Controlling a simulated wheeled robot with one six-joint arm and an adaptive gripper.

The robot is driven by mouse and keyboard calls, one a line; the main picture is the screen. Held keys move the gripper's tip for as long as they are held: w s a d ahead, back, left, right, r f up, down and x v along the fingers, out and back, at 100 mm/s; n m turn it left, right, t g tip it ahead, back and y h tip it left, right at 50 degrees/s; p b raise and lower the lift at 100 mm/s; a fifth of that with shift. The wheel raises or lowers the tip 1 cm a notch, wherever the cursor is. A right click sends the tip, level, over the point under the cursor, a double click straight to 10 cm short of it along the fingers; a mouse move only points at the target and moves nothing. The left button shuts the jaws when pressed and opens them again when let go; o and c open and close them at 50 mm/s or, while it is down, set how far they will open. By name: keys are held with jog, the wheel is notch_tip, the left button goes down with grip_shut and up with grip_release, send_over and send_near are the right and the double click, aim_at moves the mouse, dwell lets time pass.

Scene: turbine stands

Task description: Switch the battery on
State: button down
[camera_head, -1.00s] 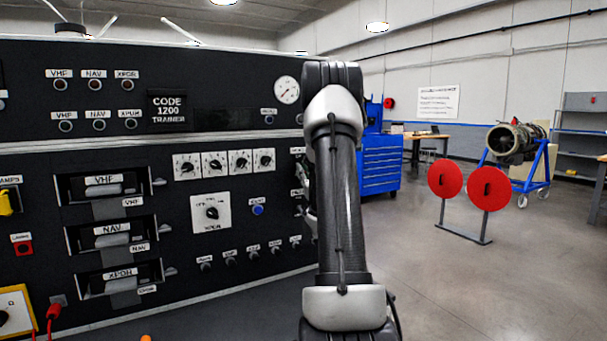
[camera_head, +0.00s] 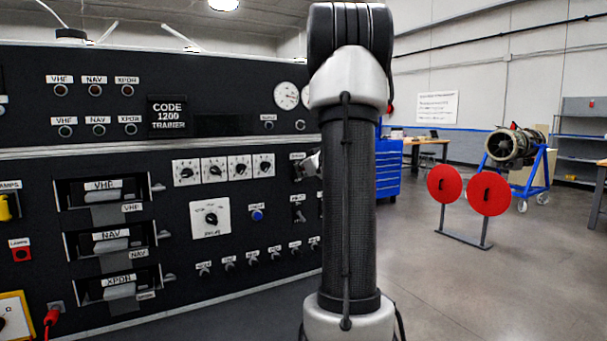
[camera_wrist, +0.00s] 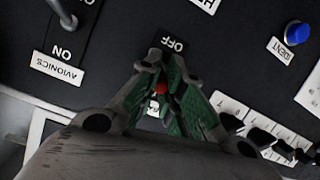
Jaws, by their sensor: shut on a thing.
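In the wrist view my gripper (camera_wrist: 160,86) is at the black panel, its green-padded fingers closed around a small red-tipped part (camera_wrist: 160,88). An OFF label (camera_wrist: 172,44) lies just beyond the fingertips. The fingers hide the rest of this part and any name label, so I cannot read whether it is the battery switch or tell its position. In the head view the gripper (camera_head: 313,165) shows only as a grey piece at the panel's right side; my arm hides most of it.
The avionics toggle (camera_wrist: 64,14) is beside the gripper in the wrist view. A blue IDENT button (camera_wrist: 297,33) and a row of black knobs (camera_wrist: 262,137) are on the other side. In the head view, red discs (camera_head: 489,193) stand on the floor at right, with open floor around them.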

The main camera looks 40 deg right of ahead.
jog(key=shift+r+g, duration=0.1)
jog(key=shift+g, duration=0.6)
jog(key=shift+w, duration=0.1)
jog(key=c, duration=1.5)
grip_release()
jog(key=v, duration=1.2)
jog(key=shift+d+r, duration=0.1)
jog(key=shift+r, duration=0.1)
